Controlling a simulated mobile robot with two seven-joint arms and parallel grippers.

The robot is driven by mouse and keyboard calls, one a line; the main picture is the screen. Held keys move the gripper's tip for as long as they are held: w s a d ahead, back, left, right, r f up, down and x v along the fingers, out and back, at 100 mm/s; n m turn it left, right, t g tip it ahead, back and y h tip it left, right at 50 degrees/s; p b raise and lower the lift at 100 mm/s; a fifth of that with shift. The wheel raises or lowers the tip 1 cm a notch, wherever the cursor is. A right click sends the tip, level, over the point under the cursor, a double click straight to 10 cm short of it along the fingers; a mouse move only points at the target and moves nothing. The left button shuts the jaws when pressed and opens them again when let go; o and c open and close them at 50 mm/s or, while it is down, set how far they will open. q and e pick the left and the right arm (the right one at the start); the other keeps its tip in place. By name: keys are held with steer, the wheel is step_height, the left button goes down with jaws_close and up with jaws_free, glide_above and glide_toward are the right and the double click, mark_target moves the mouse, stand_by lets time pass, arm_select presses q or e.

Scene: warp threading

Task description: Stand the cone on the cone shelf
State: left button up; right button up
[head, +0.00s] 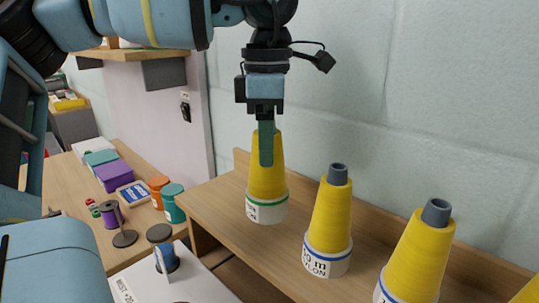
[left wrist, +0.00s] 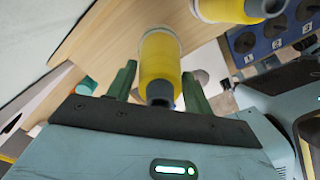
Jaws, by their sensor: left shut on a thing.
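The cone (head: 267,180) is wound with yellow thread and has a white label band with a green stripe at its base. It is upright at the left part of the wooden cone shelf (head: 215,207). Its base looks to be at the shelf board; I cannot tell whether a small gap remains. My left gripper (head: 266,150) comes down from above and is shut on the cone's upper part, hiding its tip. In the left wrist view the cone (left wrist: 159,55) lies between the two green fingers (left wrist: 158,85), its grey tip towards me. My right gripper is not in view.
Yellow cones with blue stripes (head: 331,215) (head: 420,255) stand to the right on the same shelf, close by. A pale wall (head: 370,90) is behind. At left, a lower table (head: 70,180) holds a purple box (head: 115,175), jars and spools.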

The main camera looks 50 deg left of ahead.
arm_select(q)
steer(key=shift+w+a, duration=0.1)
steer(key=shift+w, duration=0.2)
steer(key=shift+w+f, duration=0.1)
steer(key=shift+f, duration=1.7)
steer(key=shift+f, duration=0.2)
steer(key=o, duration=0.9)
steer(key=shift+r, duration=0.1)
step_height(320, 180, up, 12)
steer(key=shift+r+p, duration=0.1)
steer(key=shift+p, duration=0.4)
